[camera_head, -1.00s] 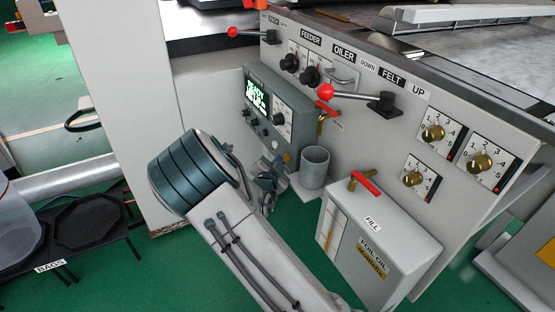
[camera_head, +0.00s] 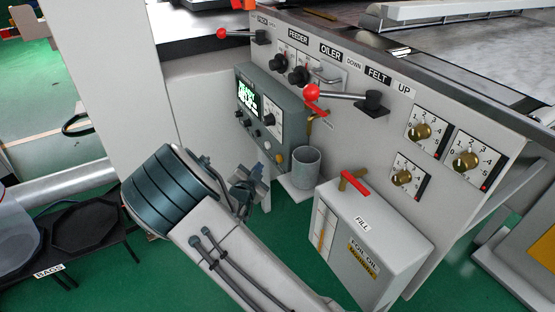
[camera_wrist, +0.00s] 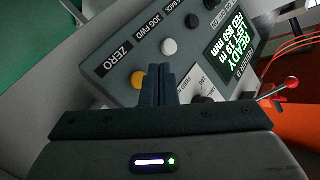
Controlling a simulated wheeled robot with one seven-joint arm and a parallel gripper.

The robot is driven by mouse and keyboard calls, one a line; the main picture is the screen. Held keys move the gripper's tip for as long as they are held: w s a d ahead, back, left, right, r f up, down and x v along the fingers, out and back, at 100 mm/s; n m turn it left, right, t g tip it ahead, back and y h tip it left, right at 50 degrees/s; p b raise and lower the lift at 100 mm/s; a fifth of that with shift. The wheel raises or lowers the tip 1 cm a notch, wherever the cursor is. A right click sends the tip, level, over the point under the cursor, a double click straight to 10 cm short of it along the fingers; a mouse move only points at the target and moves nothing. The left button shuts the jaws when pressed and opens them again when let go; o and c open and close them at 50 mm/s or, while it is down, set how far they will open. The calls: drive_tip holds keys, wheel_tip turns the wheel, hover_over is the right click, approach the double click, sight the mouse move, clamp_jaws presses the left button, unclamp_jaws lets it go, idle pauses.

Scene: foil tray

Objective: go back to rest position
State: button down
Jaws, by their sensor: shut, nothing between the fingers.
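My gripper (camera_wrist: 164,84) is in the wrist view with its two dark fingers together and nothing between them. In the head view my gripper (camera_head: 256,180) is partly hidden behind my own wrist. It hangs in front of the machine panel, left of the grey cup. The grey control box (camera_head: 271,117) with a green lit display is behind and above it. In the wrist view the control box (camera_wrist: 185,50) fills the upper middle, with a yellow button (camera_wrist: 137,79) just left of the fingertips. I cannot tell the gap between the fingers and the box.
A grey cup (camera_head: 306,167) stands on a small shelf by the panel. The foil oil tank (camera_head: 375,235) with a red-handled valve is to its right. Red-knobbed levers (camera_head: 311,93) stick out from the panel. A black tray stand (camera_head: 85,225) is at left. Green floor lies between.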

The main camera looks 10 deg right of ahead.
idle(0.4)
drive_tip(key=s+d+r+n+g+y+p, duration=0.2)
drive_tip(key=s+r+n+g+y+p, duration=0.15)
drive_tip(key=s+r+p, duration=0.45)
drive_tip(key=s+d+r+n+g+y+p, duration=0.2)
drive_tip(key=s+r+g+y+p, duration=0.15)
drive_tip(key=r, duration=0.75)
drive_tip(key=s+d+r+n+g+p, duration=0.2)
drive_tip(key=s+r, duration=0.5)
drive_tip(key=s, duration=0.4)
drive_tip(key=s+d+r+n+g+p, duration=0.3)
drive_tip(key=s+d+r+p, duration=0.3)
drive_tip(key=s, duration=0.5)
wheel_tip(320, 180, up, 2)
drive_tip(key=shift+d+r+n+h+p, duration=0.2)
drive_tip(key=shift+d+n+h+p, duration=0.2)
drive_tip(key=shift+d+n, duration=0.2)
drive_tip(key=shift+s, duration=0.1)
